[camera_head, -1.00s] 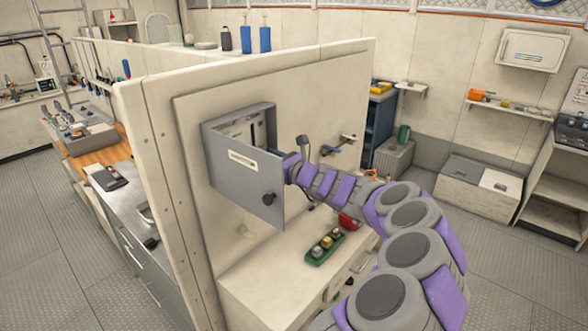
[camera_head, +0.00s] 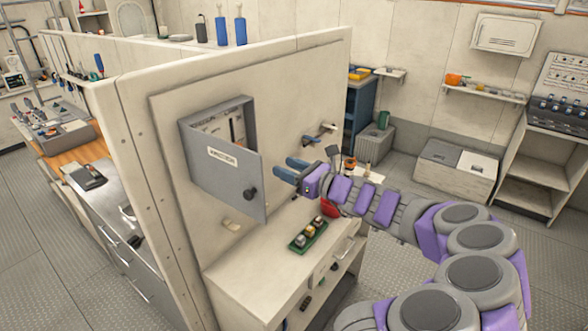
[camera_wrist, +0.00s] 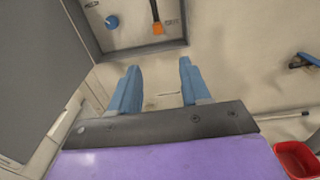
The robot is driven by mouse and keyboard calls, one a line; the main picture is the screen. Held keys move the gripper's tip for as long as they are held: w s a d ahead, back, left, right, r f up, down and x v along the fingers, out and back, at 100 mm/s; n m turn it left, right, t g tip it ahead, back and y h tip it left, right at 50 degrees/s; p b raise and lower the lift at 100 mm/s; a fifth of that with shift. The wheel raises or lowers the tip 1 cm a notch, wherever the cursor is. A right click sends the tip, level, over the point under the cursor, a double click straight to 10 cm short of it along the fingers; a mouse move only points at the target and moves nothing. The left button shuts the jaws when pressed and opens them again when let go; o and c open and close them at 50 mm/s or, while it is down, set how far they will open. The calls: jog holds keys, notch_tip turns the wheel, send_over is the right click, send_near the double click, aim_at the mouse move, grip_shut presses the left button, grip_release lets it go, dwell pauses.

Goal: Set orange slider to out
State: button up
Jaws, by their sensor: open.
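The grey wall box (camera_head: 219,160) hangs on the white partition with its labelled door (camera_head: 228,177) swung open. In the wrist view, the orange slider (camera_wrist: 158,28) shows inside the box (camera_wrist: 140,47) at the lower end of a dark slot. A blue round knob (camera_wrist: 112,22) is to its left. The slider's printed labels are too small to read. My gripper (camera_head: 287,169) is open and empty, just right of the open door in the head view. In the wrist view, its two blue fingers (camera_wrist: 156,84) point toward the box's lower edge, apart from the slider.
The open door also fills the left of the wrist view (camera_wrist: 35,75). Below the box is a counter (camera_head: 262,256) with a green tray (camera_head: 308,241). A red container (camera_wrist: 297,158) and a wall fitting (camera_wrist: 304,61) are at the right.

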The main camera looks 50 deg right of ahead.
jog(key=shift+s, duration=0.7)
